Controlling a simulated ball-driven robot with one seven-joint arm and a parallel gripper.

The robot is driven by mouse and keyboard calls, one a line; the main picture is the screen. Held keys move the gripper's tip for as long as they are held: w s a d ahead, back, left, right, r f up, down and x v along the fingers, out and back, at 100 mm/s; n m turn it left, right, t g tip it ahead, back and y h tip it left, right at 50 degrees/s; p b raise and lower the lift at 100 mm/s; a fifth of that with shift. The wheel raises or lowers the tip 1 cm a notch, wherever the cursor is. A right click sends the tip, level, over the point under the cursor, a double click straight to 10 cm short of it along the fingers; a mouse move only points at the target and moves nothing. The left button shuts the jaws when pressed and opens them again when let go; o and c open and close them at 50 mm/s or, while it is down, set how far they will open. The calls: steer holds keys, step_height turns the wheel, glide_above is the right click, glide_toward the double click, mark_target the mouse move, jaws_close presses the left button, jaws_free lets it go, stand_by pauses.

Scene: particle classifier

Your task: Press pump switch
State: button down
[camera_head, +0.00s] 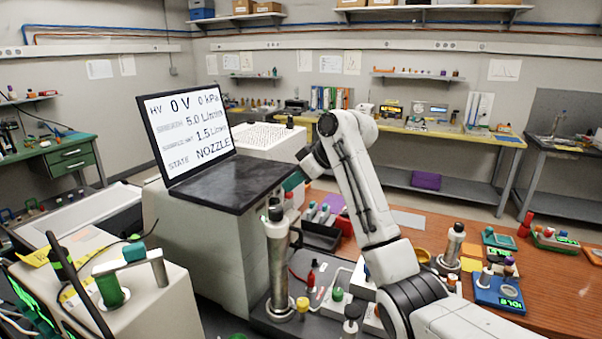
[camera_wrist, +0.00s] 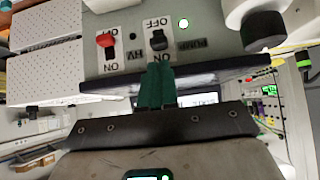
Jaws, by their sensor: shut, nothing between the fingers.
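The pump switch (camera_wrist: 159,40) is a black lever on a white plate marked ON and OFF in the wrist view, beside a PUMP label (camera_wrist: 191,44). A red HV switch (camera_wrist: 106,41) sits to its left. My gripper (camera_wrist: 158,70) has its green fingers shut together, with nothing between them, and the tips appear just below the pump switch in the picture. I cannot tell whether they touch it. In the head view my gripper (camera_head: 293,181) is partly hidden by my arm, close to the right side of the classifier cabinet (camera_head: 205,235). The switches are hidden there.
A screen (camera_head: 188,133) reading 0 V, 0 kPa and NOZZLE stands on the cabinet's dark top. A metal column (camera_head: 277,265) stands near my arm. A large black knob (camera_wrist: 263,30) and a lit white indicator (camera_wrist: 183,23) are right of the pump switch.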

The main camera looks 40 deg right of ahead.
mark_target(274, 198)
steer(key=shift+p+x, duration=0.35)
steer(key=shift+x, duration=1.8)
steer(key=shift+f, duration=0.1)
step_height(274, 198, down, 3)
steer(key=shift+r+b, duration=0.15)
steer(key=shift+b, duration=0.2)
